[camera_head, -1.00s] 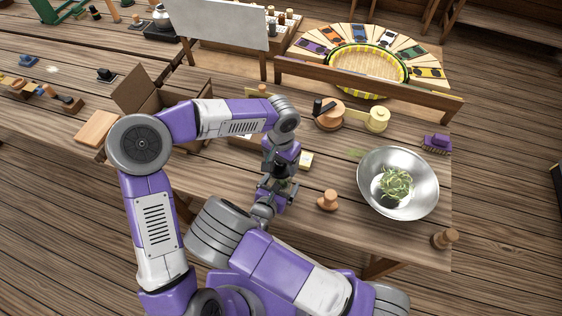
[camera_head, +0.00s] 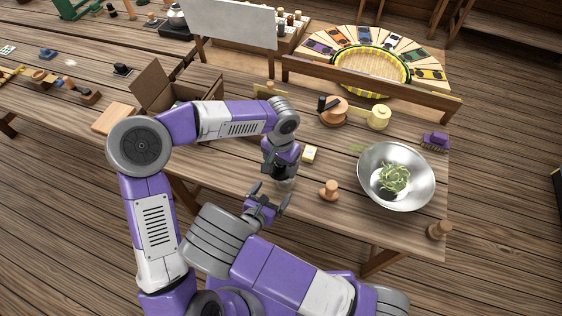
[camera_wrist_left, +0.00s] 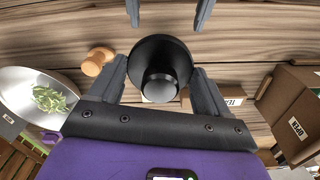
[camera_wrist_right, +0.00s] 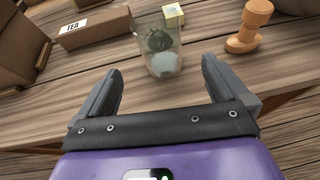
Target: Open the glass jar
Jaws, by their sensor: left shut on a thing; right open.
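The clear glass jar (camera_wrist_right: 158,52) stands upright on the table, with a dark green ball and a pale one showing inside. Its top shows no lid in the right wrist view. In the head view the jar (camera_head: 286,184) is just below my left gripper (camera_head: 283,170). My left gripper is shut on the black lid (camera_wrist_left: 160,62), which has a round knob and hides the jar in the left wrist view. My right gripper (camera_head: 268,198) is open and empty at the table's near edge, apart from the jar; its fingertips (camera_wrist_left: 168,12) show in the left wrist view.
A wooden stamp (camera_head: 329,191) stands right of the jar, and a small yellow box (camera_head: 311,153) behind it. A steel bowl (camera_head: 370,190) with a plant is farther right. A TEA box (camera_wrist_right: 95,27) and an open cardboard box (camera_head: 152,82) are to the left.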

